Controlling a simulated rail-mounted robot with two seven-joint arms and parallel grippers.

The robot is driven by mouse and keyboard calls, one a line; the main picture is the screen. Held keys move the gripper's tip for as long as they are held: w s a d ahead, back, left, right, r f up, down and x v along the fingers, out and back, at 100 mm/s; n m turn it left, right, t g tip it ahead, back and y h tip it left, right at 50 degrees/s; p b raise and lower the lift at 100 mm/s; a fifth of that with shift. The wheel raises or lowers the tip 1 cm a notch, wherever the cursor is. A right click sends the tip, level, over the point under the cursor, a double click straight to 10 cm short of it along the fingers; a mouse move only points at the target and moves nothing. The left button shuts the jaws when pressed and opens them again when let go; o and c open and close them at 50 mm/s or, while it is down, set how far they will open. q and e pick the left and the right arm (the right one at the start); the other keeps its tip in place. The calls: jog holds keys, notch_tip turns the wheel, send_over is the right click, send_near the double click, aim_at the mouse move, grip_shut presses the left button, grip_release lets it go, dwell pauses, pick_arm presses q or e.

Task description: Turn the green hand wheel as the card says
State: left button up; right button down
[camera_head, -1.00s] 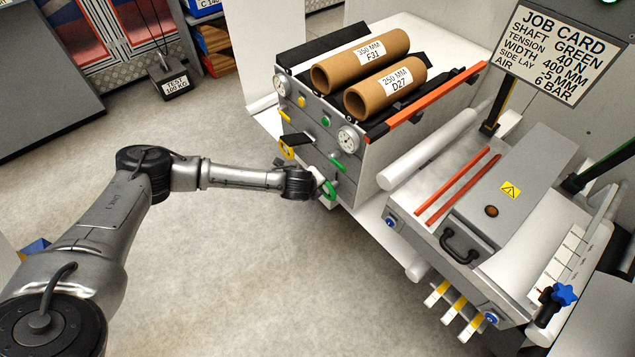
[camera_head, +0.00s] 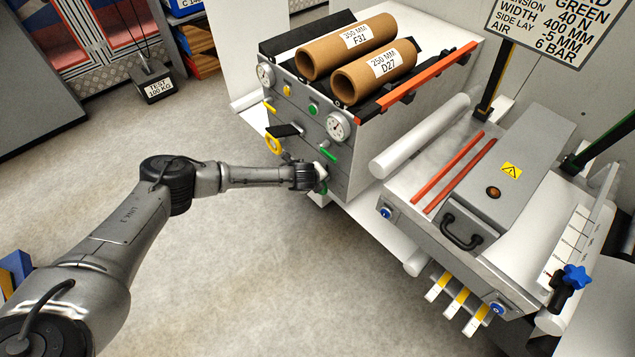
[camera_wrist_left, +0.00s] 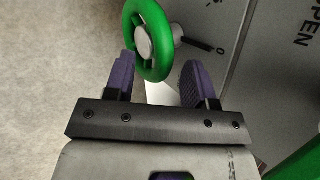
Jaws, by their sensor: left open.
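The green hand wheel (camera_wrist_left: 151,73) is on the grey front panel; in the left wrist view its lower rim is between my open finger pads. My left gripper (camera_wrist_left: 160,72) has one purple pad on each side of the rim; I cannot tell if either touches it. My right gripper is out of view.
The panel also has a yellow hand wheel (camera_head: 273,144), a right dial gauge (camera_head: 338,126) and a green lever (camera_head: 329,154) near the green wheel. A white roller (camera_head: 420,137) sticks out at the right. The floor (camera_head: 240,270) in front is clear.

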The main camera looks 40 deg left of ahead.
pick_arm(q)
jog(key=shift+w+a+f, duration=0.1)
jog(key=shift+w+f, duration=0.3)
jog(key=shift+f, duration=0.2)
jog(key=shift+c, duration=0.3)
jog(key=c, duration=0.8)
jog(key=shift+c, duration=0.2)
jog(key=shift+r, duration=0.1)
